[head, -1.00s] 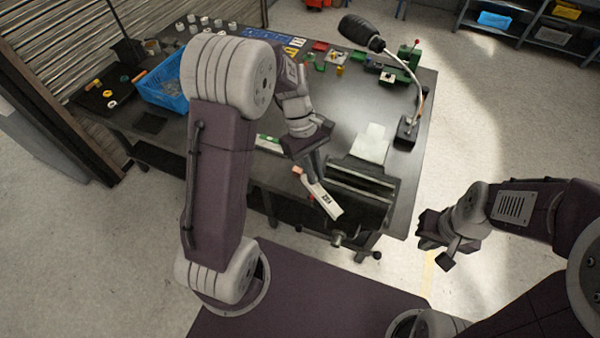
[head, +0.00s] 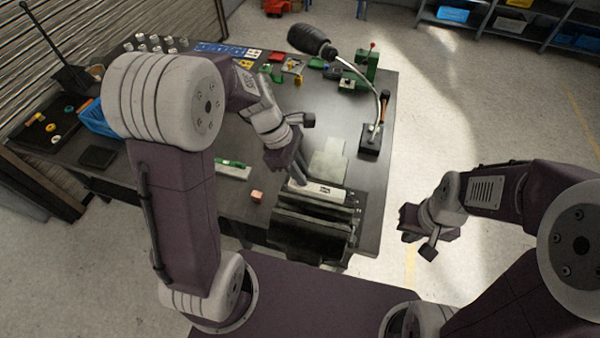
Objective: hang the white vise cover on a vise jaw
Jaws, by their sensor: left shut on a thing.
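The white vise cover (head: 326,193) is a narrow white strip with dark markings. It lies nearly level along the far side of the dark vise (head: 312,226) at the table's front edge. Whether it rests on the far jaw or is just above it, I cannot tell. My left gripper (head: 298,182) is shut on the cover near its left end, and the fingers hide that part. My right gripper (head: 416,235) is open and empty, out over the floor to the right of the table.
A pale flat plate (head: 328,158) lies just behind the vise. A small orange-brown block (head: 257,196) lies left of it. A lamp (head: 312,41) bends over the table (head: 383,107) from the right. A blue bin (head: 97,120) and several small parts stand farther back.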

